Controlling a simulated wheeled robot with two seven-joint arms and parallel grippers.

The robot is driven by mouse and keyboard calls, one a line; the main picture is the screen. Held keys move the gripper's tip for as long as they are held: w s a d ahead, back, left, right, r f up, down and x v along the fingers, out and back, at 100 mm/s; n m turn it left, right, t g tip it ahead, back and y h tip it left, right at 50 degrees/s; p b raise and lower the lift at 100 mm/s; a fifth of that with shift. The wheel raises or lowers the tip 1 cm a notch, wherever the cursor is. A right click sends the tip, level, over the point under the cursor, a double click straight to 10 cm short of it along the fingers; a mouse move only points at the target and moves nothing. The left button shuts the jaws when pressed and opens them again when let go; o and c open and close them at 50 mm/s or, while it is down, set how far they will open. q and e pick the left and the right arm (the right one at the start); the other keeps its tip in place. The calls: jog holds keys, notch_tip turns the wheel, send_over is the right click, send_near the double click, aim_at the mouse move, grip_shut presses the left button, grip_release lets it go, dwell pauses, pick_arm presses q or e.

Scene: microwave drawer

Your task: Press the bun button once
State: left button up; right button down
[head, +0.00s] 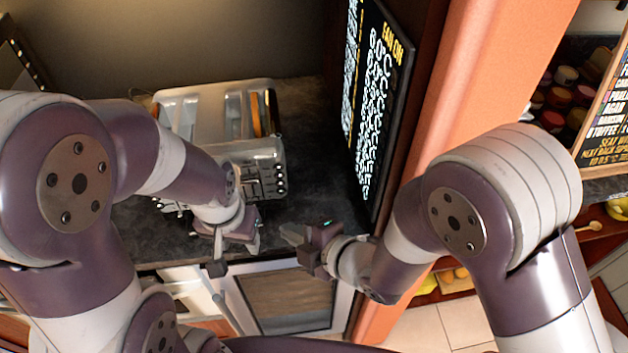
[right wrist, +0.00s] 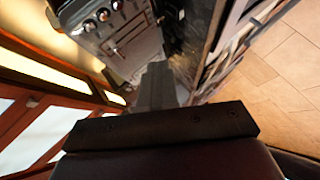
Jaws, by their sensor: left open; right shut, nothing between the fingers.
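A silver toaster (head: 205,108) stands on the dark counter, with brown bread slices showing in its slots. Its front panel (head: 266,172) has dark knobs and small buttons on the right part. I cannot tell which is the bun button. The panel (right wrist: 118,28) also shows at the top of the right wrist view. My left gripper (head: 236,254) is open and empty, in front of the toaster near the counter edge. My right gripper (head: 290,234) is shut and empty, in front and to the right of the panel. Its fingers (right wrist: 156,85) point toward the panel, apart from it.
A black menu board (head: 376,100) stands right of the toaster, near an orange pillar (head: 480,90). The dark counter (head: 315,150) is clear between toaster and board. A cabinet with a glass front (head: 290,298) is below the counter edge.

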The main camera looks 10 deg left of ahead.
aim_at(279, 177)
pick_arm(q)
jog(key=shift+a+r+p, duration=0.25)
jog(key=shift+a+p, duration=0.05)
jog(key=shift+a, duration=0.05)
pick_arm(e)
jog(key=w+a, duration=0.3)
jog(key=w, duration=0.5)
jog(key=shift+w+r+n, duration=0.15)
jog(key=shift+w+n, duration=0.15)
jog(key=shift+w, duration=0.1)
jog(key=shift+w+a, duration=0.1)
jog(key=shift+a, duration=0.05)
dwell(1.6)
pick_arm(q)
jog(key=shift+f, duration=0.15)
pick_arm(e)
jog(key=shift+w, duration=0.25)
jog(key=shift+w+a, duration=0.2)
jog(key=shift+w, duration=0.2)
dwell(0.6)
pick_arm(q)
jog(key=shift+f+b, duration=0.15)
jog(key=shift+b, duration=0.15)
pick_arm(e)
jog(key=shift+s, duration=0.1)
pick_arm(q)
jog(key=shift+f, duration=0.15)
pick_arm(e)
jog(key=shift+s+d, duration=0.25)
jog(key=shift+s, duration=0.45)
